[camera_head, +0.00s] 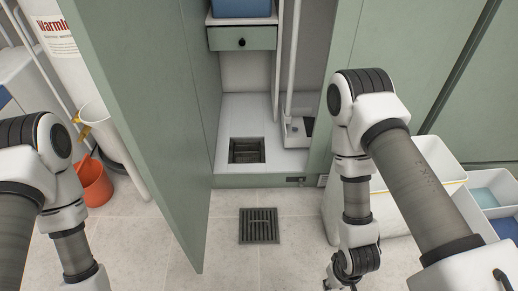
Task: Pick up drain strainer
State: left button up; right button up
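A dark square slatted drain strainer (258,226) lies flat on the tiled floor in front of the open cabinet. A square dark drain opening (247,151) is set in the white cabinet floor behind it. My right gripper (333,284) shows only partly at the bottom edge, right of the strainer and apart from it; its fingers are too cut off to tell open from shut. My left arm comes down at the left, and its gripper is out of the picture.
The open green cabinet door (150,120) stands left of the strainer. An orange bucket (95,182) is beyond it. White bins (470,215) stand at the right. A white pipe (287,60) rises inside the cabinet. The floor around the strainer is clear.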

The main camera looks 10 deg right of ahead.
aim_at(242, 153)
jog(key=i+j+z, duration=0.15)
jog(key=i+z, duration=0.25)
jog(key=i+l+u, duration=0.15)
jog(key=u, duration=0.25)
jog(key=i+l+u, duration=0.1)
jog(key=l+u, duration=0.55)
jog(key=u, duration=0.2)
jog(key=i, duration=0.05)
